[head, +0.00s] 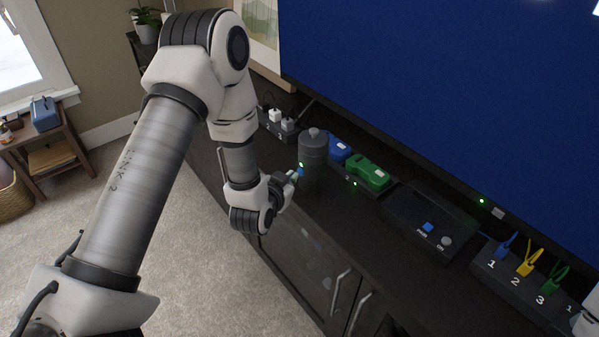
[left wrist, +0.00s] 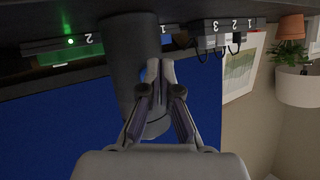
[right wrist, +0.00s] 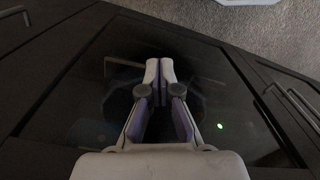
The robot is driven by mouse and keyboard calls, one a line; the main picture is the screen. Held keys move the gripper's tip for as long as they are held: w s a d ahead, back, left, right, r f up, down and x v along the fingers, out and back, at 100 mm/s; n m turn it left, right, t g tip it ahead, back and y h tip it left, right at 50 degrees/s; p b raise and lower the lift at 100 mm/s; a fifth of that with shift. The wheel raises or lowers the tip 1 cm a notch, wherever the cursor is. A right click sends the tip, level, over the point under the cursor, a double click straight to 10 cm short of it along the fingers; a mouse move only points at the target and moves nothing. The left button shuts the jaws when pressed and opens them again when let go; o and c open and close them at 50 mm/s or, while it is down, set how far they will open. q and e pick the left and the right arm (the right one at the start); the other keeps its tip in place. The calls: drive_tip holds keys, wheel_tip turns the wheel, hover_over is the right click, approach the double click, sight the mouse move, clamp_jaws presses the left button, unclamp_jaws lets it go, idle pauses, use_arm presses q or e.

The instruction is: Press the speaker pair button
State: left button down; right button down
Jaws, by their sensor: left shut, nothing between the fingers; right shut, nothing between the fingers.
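The speaker (head: 313,154) is a dark grey upright cylinder on the black media console. It also shows upside down in the left wrist view (left wrist: 128,55). A small green light and a small blue patch, possibly the pair button (head: 301,173), show low on its left side. My left gripper (head: 294,176) is shut and empty, its tips at the blue patch; I cannot tell whether they touch it. In the left wrist view, the shut fingertips (left wrist: 160,66) overlap the speaker's edge. My right gripper (right wrist: 160,66) is shut and empty before a dark glass cabinet door.
Behind the speaker stand a blue device (head: 339,149) and a green device (head: 368,172). A black box (head: 400,205) with a blue button and a grey knob lies to the right. A numbered strip (head: 487,268) holds coloured tags. A large blue-screened TV (head: 440,80) rises behind.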

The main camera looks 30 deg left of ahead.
use_arm(q)
drive_tip(key=shift+w+d, duration=0.25)
drive_tip(key=shift+w, duration=0.3)
idle(1.1)
drive_tip(key=shift+s+a, duration=0.2)
drive_tip(key=shift+s, duration=0.3)
drive_tip(key=shift+s+a, duration=0.2)
drive_tip(key=shift+s, duration=0.25)
drive_tip(key=s, duration=0.1)
drive_tip(key=s+a+p, duration=0.1)
drive_tip(key=s, duration=0.1)
drive_tip(key=s+a, duration=0.1)
drive_tip(key=shift+s, duration=0.35)
idle(0.5)
